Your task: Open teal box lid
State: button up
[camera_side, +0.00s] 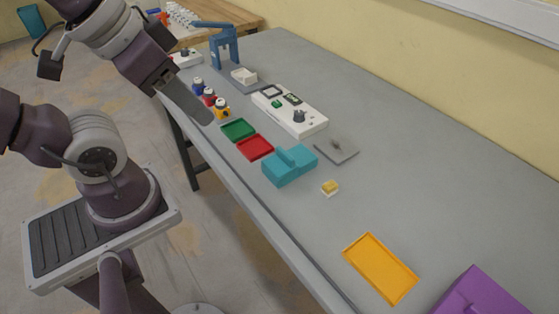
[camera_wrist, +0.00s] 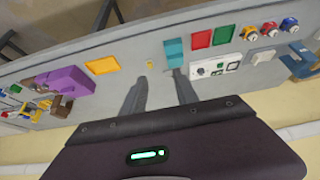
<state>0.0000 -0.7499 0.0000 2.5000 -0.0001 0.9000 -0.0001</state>
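The teal box (camera_side: 290,169) stands on the grey table near its front edge, with a raised teal ridge on top. Its lid looks closed. The teal box also shows in the wrist view (camera_wrist: 173,52), just beyond the fingertips. My gripper (camera_side: 205,118) is above the table's front edge, up and left of the box in the side view, and apart from it. In the wrist view my gripper (camera_wrist: 160,76) has its two fingers spread with nothing between them.
Beside the box lie red (camera_side: 255,147) and green (camera_side: 238,130) trays, a small yellow-topped block (camera_side: 330,187) and a grey plate (camera_side: 336,150). A white control panel (camera_side: 290,110) is behind. An orange tray (camera_side: 380,268) and purple box (camera_side: 482,294) are nearer the camera.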

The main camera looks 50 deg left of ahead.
jog(key=w+f+n+g, duration=0.1)
jog(key=w+n+g, duration=0.1)
jog(key=w+n, duration=0.45)
jog(key=n+g, duration=0.3)
jog(key=n, duration=0.8)
send_over(285, 153)
notch_tip(285, 153, down, 16)
jog(key=shift+s+d+f, duration=0.1)
jog(key=shift+f, duration=0.05)
jog(key=shift+n+g, duration=0.25)
jog(key=shift+g, duration=0.05)
notch_tip(285, 153, down, 7)
jog(key=shift+f, duration=0.55)
grip_shut()
